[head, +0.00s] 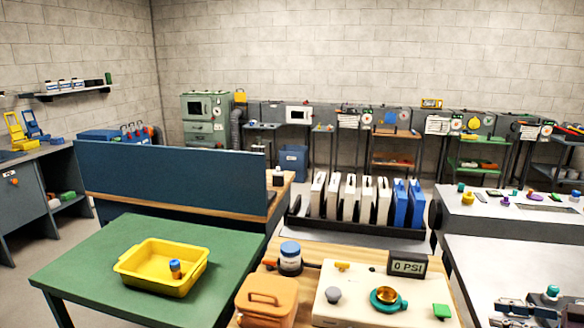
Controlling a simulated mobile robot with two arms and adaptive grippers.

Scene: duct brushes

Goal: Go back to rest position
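My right gripper (532,310) seems to be the dark and metallic shape low at the right edge, over the pale worktop (480,262). It is cut off by the frame, and whether its fingers are apart does not show. A small teal-topped piece (552,291) shows right beside it; I cannot tell whether they touch. My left gripper is not in view. A yellow tray (135,272) sits on the green table (85,262) at the left, with a small blue-and-orange item (175,268) inside.
A wooden bench holds an orange case (266,302), a blue-lidded jar (290,259), a cream panel (350,308) and a 0 PSI display (408,265). A rack of white and blue upright panels (358,230) stands behind. A blue partition (165,180) blocks the left middle.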

